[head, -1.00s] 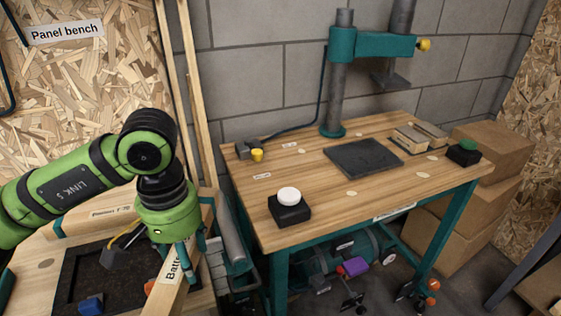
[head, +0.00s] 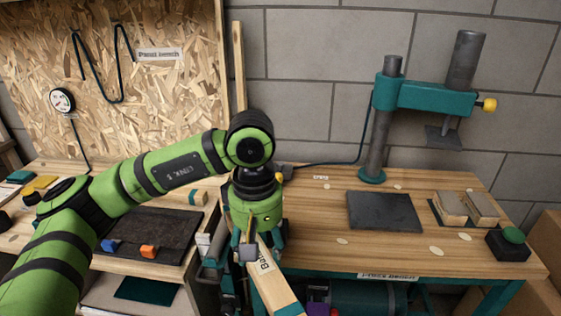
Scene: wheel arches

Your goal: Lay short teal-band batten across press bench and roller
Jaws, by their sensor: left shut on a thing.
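My left gripper (head: 258,243) is shut on a pale wooden batten (head: 272,283) with a printed label, partly hidden by the fingers. A teal band shows near its lower end, at the picture's bottom edge. The batten is held tilted in front of the left end of the press bench (head: 430,264), a wooden top on a teal frame. Whether it touches the bench I cannot tell. I cannot make out the roller in the current view. My right gripper is not in view.
The teal press (head: 435,95) stands at the bench's back, with a dark plate (head: 384,212) before it. The panel bench (head: 150,262) is at left, holding a dark mat (head: 150,228).

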